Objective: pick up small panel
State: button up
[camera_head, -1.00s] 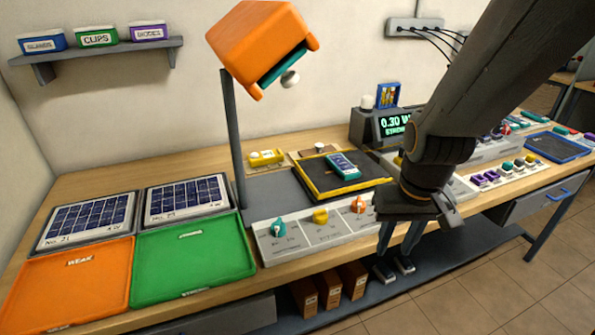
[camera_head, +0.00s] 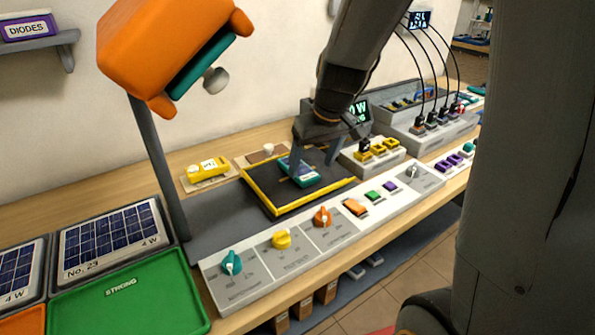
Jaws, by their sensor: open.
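A small teal block-like panel (camera_head: 304,177) with a pale label lies on a dark pad with a yellow edge (camera_head: 262,195). It is the likely small panel, though its face is partly hidden by my gripper. My gripper (camera_head: 314,163) is open and points down right over it, one finger at its left side and the other behind it to the right. I cannot tell whether the fingers touch it. A larger solar panel marked No. 23 (camera_head: 112,240) lies at the left, with another one (camera_head: 20,272) cut off beside it.
An orange lamp head (camera_head: 165,50) on a grey post (camera_head: 160,170) stands left of the pad. A control strip with knobs (camera_head: 290,250) runs along the front. A green tray (camera_head: 125,300) lies front left.

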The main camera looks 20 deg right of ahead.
jog(key=n, duration=0.1)
send_near(300, 168)
jog(key=shift+w+d+f+t, duration=0.1)
jog(key=shift+w+f+t, duration=0.25)
jog(key=shift+f, duration=0.25)
jog(key=shift+a+p+x, duration=0.15)
jog(key=shift+p+x, duration=0.15)
jog(key=shift+x, duration=1.5)
jog(key=shift+a+p+x, duration=0.15)
jog(key=shift+p+x, duration=0.15)
jog(key=shift+x, duration=1.45)
jog(key=c, duration=1.4)
